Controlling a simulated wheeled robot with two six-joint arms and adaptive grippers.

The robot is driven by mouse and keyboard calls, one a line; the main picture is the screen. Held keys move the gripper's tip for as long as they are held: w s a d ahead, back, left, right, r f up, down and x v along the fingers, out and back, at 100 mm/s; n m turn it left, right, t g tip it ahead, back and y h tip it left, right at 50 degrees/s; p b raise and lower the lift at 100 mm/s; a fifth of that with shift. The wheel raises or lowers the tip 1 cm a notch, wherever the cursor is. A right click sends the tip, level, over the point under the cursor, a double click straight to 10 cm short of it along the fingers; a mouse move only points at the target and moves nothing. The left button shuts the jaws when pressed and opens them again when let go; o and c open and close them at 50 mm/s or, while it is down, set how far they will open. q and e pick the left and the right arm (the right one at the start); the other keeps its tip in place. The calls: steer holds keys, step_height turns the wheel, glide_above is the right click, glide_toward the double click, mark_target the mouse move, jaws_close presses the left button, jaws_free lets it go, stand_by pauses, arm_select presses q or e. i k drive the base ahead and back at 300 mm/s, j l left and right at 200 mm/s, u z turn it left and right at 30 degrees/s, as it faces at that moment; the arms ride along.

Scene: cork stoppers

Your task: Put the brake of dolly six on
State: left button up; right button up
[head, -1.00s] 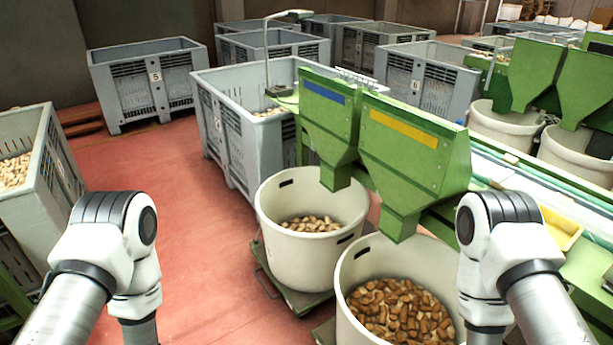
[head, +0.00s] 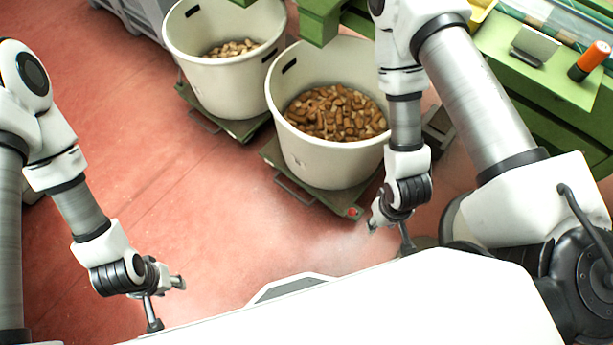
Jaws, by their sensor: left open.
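Two low green dollies stand on the red floor in the head view, each under a white tub. The nearer dolly (head: 305,197) has a wire handle on its left side and a small red part (head: 352,212) at its front corner. The farther dolly (head: 243,129) is up and to the left. I cannot read a number on either, so I cannot tell which is six. My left gripper (head: 168,303) is open and empty, low at the left, apart from both dollies. My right gripper (head: 390,237) is just right of the red part, its fingers apart and empty.
The nearer tub (head: 300,147) holds brown corks, the farther tub (head: 190,62) paler ones. A green bench (head: 560,120) with an orange marker (head: 588,62) is at the upper right. Bare red floor (head: 110,150) lies at the left.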

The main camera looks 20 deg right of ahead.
mark_target(352, 212)
steer(key=k+z, duration=0.2)
steer(key=z, duration=0.25)
steer(key=k+l+z, duration=0.2)
steer(key=z, duration=0.2)
steer(key=k+l+u, duration=0.1)
steer(key=u, duration=0.3)
steer(key=k+u, duration=0.25)
steer(key=u, duration=0.15)
steer(key=k+u, duration=0.2)
steer(key=u, duration=0.25)
